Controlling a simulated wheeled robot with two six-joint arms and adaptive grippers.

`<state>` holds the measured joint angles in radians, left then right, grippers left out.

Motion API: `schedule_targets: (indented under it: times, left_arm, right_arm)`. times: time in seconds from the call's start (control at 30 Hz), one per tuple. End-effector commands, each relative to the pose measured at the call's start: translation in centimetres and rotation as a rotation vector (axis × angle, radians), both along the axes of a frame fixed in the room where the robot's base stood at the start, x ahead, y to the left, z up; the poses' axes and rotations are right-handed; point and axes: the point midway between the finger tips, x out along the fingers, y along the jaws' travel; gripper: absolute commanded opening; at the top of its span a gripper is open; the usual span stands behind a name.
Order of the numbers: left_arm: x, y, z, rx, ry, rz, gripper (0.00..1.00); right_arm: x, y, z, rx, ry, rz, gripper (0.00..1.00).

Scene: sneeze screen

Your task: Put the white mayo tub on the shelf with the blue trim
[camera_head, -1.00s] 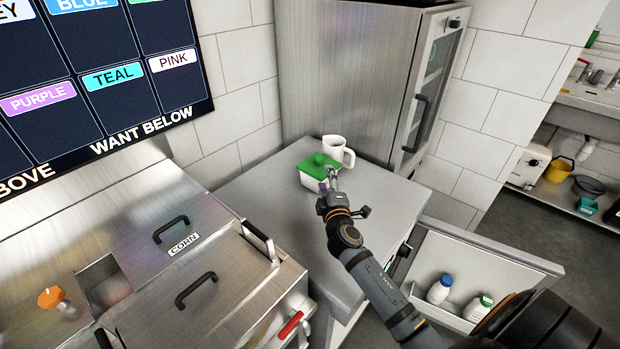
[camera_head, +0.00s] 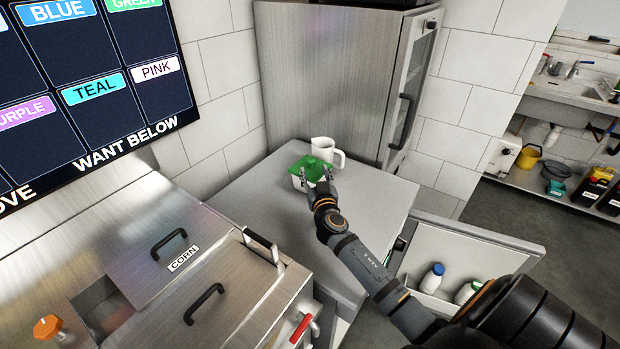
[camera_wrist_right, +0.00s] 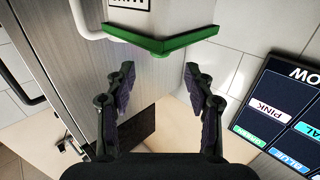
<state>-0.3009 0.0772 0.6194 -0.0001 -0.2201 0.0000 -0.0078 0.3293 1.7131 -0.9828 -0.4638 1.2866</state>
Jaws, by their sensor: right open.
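A white tub (camera_head: 297,184) with a green lid (camera_head: 311,165) stands on the grey counter (camera_head: 255,205), beside a white jug. No shelf with blue trim shows. My left gripper is out of view.
The white jug (camera_head: 326,149) stands close behind the tub. A steel cabinet (camera_head: 325,75) rises behind the counter. An open drawer (camera_head: 480,250) with white bottles juts out at right. Steel lids (camera_head: 150,255) lie at left. The counter's left part is clear.

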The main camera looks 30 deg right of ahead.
Motion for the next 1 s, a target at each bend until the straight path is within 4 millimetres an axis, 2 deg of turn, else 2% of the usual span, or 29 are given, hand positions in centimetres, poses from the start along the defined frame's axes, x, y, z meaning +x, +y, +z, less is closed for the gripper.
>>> schedule_targets:
  times: [0.27, 0.53, 0.8, 0.87, 1.0]
  left_arm:
    - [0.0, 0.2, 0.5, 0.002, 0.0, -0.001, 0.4]
    - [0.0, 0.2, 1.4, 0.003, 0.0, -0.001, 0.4]
    - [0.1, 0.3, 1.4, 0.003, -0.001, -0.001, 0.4]
    - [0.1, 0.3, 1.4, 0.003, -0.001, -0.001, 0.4]
    - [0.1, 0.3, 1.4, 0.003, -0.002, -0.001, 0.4]
  right_arm:
    - [1.4, -0.6, 0.1, -0.001, 0.0, -0.001, 0.54]
    - [5.2, -2.2, -0.2, 0.0, 0.0, 0.0, 0.54]
    - [5.7, -2.3, -0.3, -0.001, 0.001, 0.001, 0.54]
    - [5.7, -2.4, -0.3, -0.001, 0.001, 0.001, 0.48]
    - [5.7, -2.3, -0.3, -0.001, 0.001, 0.001, 0.29]
